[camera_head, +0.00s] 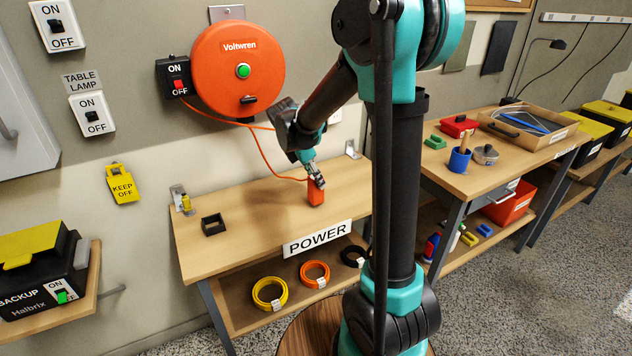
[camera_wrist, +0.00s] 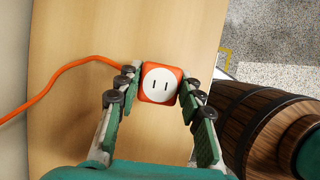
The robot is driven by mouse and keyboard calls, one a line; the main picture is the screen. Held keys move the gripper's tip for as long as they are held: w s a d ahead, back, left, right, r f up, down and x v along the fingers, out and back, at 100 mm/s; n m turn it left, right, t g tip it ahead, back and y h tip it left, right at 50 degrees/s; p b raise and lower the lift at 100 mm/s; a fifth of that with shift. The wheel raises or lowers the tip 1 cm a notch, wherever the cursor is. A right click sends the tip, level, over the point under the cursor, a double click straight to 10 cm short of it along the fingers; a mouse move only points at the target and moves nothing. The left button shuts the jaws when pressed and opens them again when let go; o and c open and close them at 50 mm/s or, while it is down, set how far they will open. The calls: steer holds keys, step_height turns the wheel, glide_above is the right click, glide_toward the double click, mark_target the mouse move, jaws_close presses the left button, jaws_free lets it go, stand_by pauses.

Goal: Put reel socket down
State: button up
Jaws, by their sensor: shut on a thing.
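The reel socket (camera_head: 315,192) is an orange block with an orange cord, at the table (camera_head: 249,216) marked POWER. In the wrist view its white face with two slots (camera_wrist: 159,83) points at the camera, and the cord runs off to the left. My gripper (camera_head: 316,178) is above it in the head view, with its fingers on the socket's two sides. The fingers also show in the wrist view, closed around the socket. I cannot tell whether its underside touches the tabletop. The cord leads back to the orange Voltwren reel (camera_head: 236,60) on the wall.
Coiled cables (camera_head: 270,293) lie on the shelf below. The tabletop between holder and socket is clear. A wooden barrel (camera_wrist: 262,120) stands beyond the table edge.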

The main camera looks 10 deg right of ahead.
steer(key=shift+f, duration=0.65)
steer(key=shift+f, duration=0.15)
steer(key=o, duration=1.2)
steer(key=shift+o, duration=0.2)
steer(key=v, duration=1.2)
steer(key=s+d+f+m+t+y, duration=0.1)
steer(key=s+d+f+m, duration=0.3)
steer(key=s+f+m, duration=0.4)
steer(key=s+d+f+m+t+y, duration=0.1)
steer(key=s+d+f+m+y, duration=0.2)
steer(key=s+f+m, duration=0.5)
steer(key=s+d+m, duration=0.1)
steer(key=s+m, duration=0.3)
steer(key=m, duration=0.1)
steer(key=shift+s+m+t, duration=0.3)
steer(key=shift+s+t, duration=0.05)
steer(key=shift+t, duration=0.05)
steer(key=shift+d+r, duration=0.1)
steer(key=shift+d, duration=0.05)
